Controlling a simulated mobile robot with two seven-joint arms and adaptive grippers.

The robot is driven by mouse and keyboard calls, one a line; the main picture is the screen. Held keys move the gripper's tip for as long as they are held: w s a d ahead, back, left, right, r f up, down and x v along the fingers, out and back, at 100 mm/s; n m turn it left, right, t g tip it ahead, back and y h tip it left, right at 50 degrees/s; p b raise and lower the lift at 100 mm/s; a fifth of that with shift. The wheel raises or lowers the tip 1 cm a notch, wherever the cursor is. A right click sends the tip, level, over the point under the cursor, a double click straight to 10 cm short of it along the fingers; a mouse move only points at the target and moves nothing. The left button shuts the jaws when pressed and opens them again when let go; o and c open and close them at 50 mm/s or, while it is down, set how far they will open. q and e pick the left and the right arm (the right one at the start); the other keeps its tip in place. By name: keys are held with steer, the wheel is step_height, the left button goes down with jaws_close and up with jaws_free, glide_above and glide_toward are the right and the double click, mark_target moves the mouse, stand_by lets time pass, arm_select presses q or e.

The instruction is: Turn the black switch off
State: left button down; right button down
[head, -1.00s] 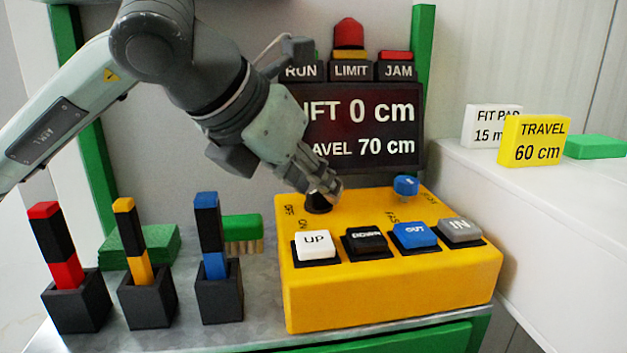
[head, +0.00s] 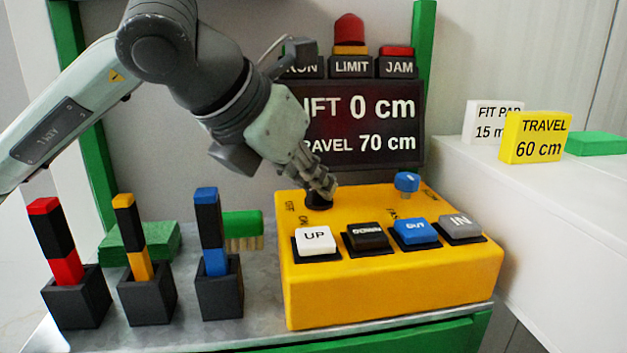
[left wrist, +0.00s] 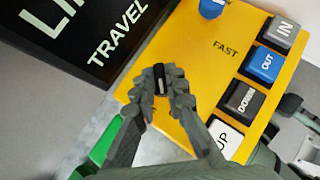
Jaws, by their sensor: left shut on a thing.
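The black switch (head: 318,203) is a round knob on the back left of the yellow control box, beside its OFF and ON lettering. My left gripper (head: 325,188) reaches down to it from the upper left and is shut on it, hiding much of its top. In the left wrist view the black switch (left wrist: 160,80) shows between the two fingers (left wrist: 161,88), with a pale mark on its top. I cannot tell for sure which label the mark points to. My right gripper is in neither view.
The yellow box (head: 395,287) also bears a blue knob (head: 406,182) and UP, DOWN, OUT and IN buttons. A display (head: 370,125) reading 0 cm and 70 cm stands behind. A yellow TRAVEL 60 cm block (head: 536,137) sits right.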

arm_select(q)
steer(key=m+g+h+b, duration=0.1)
steer(key=m, duration=0.1)
steer(key=m+g+h+b, duration=0.1)
steer(key=m, duration=0.1)
steer(key=shift+w+a+b, duration=0.15)
steer(key=shift+w+b, duration=0.05)
steer(key=shift+b, duration=0.1)
steer(key=shift+m+g+h, duration=0.4)
steer(key=shift+m+g, duration=0.3)
steer(key=shift+w+r+m, duration=0.1)
steer(key=shift+m, duration=0.3)
steer(key=shift+w+m+g+h+p, duration=0.1)
steer(key=shift+m+g+h+p, duration=0.3)
steer(key=shift+m+g, duration=0.8)
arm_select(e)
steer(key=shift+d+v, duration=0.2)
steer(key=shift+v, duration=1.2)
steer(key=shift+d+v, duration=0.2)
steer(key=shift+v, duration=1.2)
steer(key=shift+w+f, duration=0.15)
